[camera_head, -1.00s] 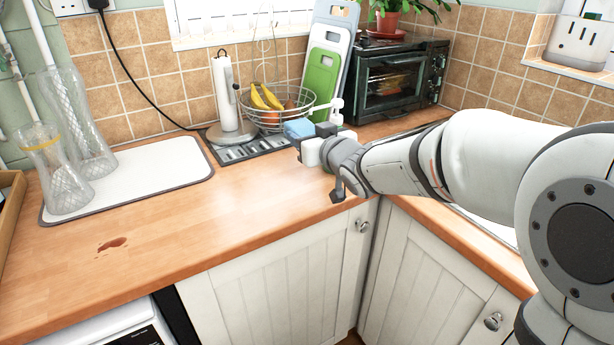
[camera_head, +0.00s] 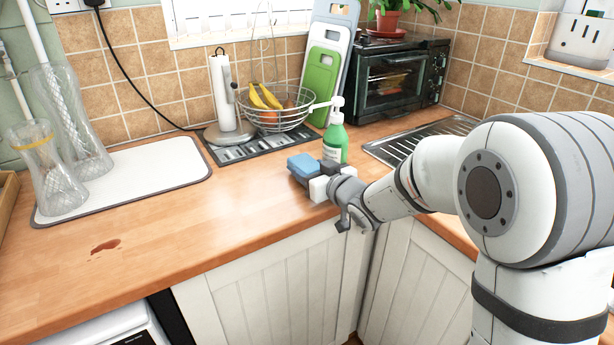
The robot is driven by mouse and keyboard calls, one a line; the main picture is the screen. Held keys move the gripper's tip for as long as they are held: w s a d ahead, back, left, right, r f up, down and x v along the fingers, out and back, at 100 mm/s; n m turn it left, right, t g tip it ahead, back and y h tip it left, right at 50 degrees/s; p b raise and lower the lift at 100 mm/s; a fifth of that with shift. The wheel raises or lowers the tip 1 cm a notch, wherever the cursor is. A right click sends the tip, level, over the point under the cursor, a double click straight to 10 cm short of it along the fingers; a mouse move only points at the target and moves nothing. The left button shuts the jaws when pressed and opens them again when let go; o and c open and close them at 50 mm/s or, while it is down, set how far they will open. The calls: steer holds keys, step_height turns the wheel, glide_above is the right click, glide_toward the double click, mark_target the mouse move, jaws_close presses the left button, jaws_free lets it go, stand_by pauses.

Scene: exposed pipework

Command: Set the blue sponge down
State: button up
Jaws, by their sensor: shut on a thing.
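The blue sponge (camera_head: 302,166) is at the tip of my gripper (camera_head: 306,174), low over the wooden counter (camera_head: 230,215) near its right part. My gripper is shut on the sponge. Part of the sponge is hidden by the gripper. I cannot tell whether the sponge touches the counter.
A green soap bottle (camera_head: 335,140) with a white pump stands just behind the gripper. A wire fruit basket (camera_head: 275,115), a paper towel holder (camera_head: 228,105) and a black mat (camera_head: 250,148) are behind. A reddish spill (camera_head: 105,246) lies at left. Glass vases (camera_head: 50,170) stand on a white mat (camera_head: 160,172). The middle of the counter is clear.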

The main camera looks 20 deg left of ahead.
steer(key=shift+f, duration=0.45)
steer(key=shift+f, duration=0.1)
steer(key=shift+f, duration=0.15)
steer(key=o, duration=1)
steer(key=shift+o, duration=0.2)
steer(key=shift+r, duration=0.25)
steer(key=shift+s+d, duration=0.2)
steer(key=v, duration=1.1)
steer(key=shift+d+p, duration=0.2)
steer(key=shift+p, duration=0.15)
steer(key=shift+s, duration=0.15)
